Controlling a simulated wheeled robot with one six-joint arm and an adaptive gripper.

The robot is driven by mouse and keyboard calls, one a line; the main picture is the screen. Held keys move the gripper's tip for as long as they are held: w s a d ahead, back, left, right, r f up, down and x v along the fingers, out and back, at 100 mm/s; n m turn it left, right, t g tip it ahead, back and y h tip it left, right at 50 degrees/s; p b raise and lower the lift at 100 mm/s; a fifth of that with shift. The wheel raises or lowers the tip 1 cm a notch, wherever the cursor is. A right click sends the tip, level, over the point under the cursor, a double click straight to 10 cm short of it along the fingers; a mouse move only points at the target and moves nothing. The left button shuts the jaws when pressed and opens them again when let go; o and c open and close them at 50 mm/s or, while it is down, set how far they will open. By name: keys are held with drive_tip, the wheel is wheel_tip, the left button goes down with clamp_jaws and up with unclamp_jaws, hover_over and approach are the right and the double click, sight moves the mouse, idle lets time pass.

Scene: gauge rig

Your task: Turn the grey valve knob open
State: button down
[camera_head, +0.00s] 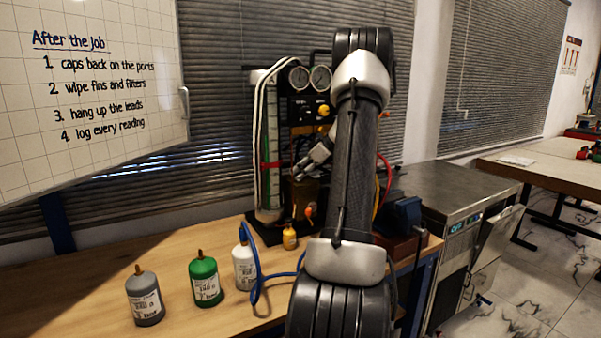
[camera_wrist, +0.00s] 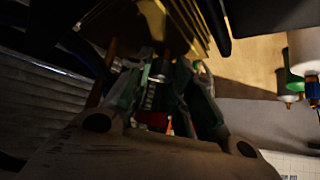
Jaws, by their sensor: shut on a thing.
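The gauge rig (camera_head: 303,110) stands at the back of the wooden bench, partly behind my arm. My gripper (camera_head: 300,171) reaches to the front of the rig, low and left of my arm. In the wrist view my gripper (camera_wrist: 160,82) has its two fingers closed in around a small grey part, which looks like the grey valve knob (camera_wrist: 158,69). The picture there is dark, and the fingers hide the knob's sides. The knob cannot be made out in the head view, so how far it is turned cannot be told.
Grey (camera_head: 147,301), green (camera_head: 205,282) and white (camera_head: 244,266) bottles stand on the bench front left. A blue hose (camera_head: 262,281) lies beside the white bottle. A blue vise (camera_head: 404,214) is right of my arm.

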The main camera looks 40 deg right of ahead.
drive_tip(key=shift+n, duration=0.4)
drive_tip(key=c, duration=1.3)
unclamp_jaws()
drive_tip(key=shift+o, duration=0.2)
